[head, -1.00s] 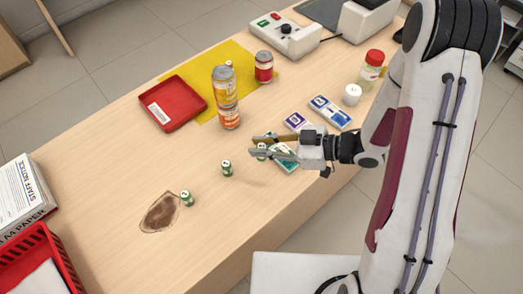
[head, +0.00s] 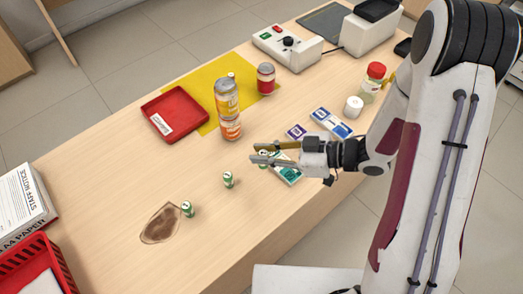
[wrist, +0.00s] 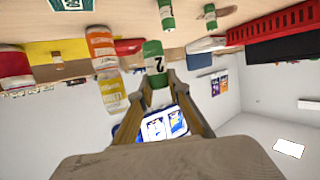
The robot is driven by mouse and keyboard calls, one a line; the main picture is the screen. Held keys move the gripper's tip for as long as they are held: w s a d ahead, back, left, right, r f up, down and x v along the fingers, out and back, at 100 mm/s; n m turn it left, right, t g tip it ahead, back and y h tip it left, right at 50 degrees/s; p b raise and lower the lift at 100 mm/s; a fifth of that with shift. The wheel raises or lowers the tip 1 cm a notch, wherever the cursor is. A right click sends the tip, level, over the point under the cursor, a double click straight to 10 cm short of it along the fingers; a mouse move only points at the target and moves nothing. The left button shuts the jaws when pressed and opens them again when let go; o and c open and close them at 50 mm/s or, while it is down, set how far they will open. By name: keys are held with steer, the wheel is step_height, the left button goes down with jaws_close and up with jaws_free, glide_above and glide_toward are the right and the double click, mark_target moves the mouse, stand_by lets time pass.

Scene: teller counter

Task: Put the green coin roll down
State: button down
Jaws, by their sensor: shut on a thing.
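A green coin roll (wrist: 154,58) marked 2 is between the fingertips of my gripper (head: 262,154), which is shut on it. In the head view its end (head: 263,161) shows partly behind the fingers, over the counter (head: 120,160). I cannot tell whether it touches the counter. Two other green coin rolls stand on the counter to the left: one in the middle (head: 228,180) and one (head: 187,209) beside a brown stain (head: 160,223). Both appear at the top of the wrist view (wrist: 166,15).
A red tray (head: 174,113) and yellow mat (head: 203,80) are farther back. The front-left counter is mostly clear.

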steer(key=a, duration=0.3)
steer(key=s+a+f+n+g, duration=0.1)
steer(key=a, duration=0.3)
steer(key=a+n+g, duration=0.1)
steer(key=a, duration=0.3)
steer(key=shift+s+f, duration=0.25)
steer(key=shift+s, duration=0.15)
steer(key=w+a+r+m+t+h, duration=0.3)
steer(key=w+a+m+t, duration=0.55)
steer(key=w+a, duration=1.3)
steer(key=shift+w+d+f+m+t+h, duration=0.1)
steer(key=shift+w+d+m+t+h, duration=0.25)
steer(key=shift+w+m+t+h, duration=0.3)
steer(key=shift+w+d+f+m+t+h, duration=0.15)
steer(key=shift+w+d+m+t+h, duration=0.25)
steer(key=shift+w+h, duration=0.25)
steer(key=shift+w+d+f+m+t+h, duration=0.1)
steer(key=shift+w+d+m+t+h, duration=0.2)
steer(key=shift+w+m+t+h, duration=0.35)
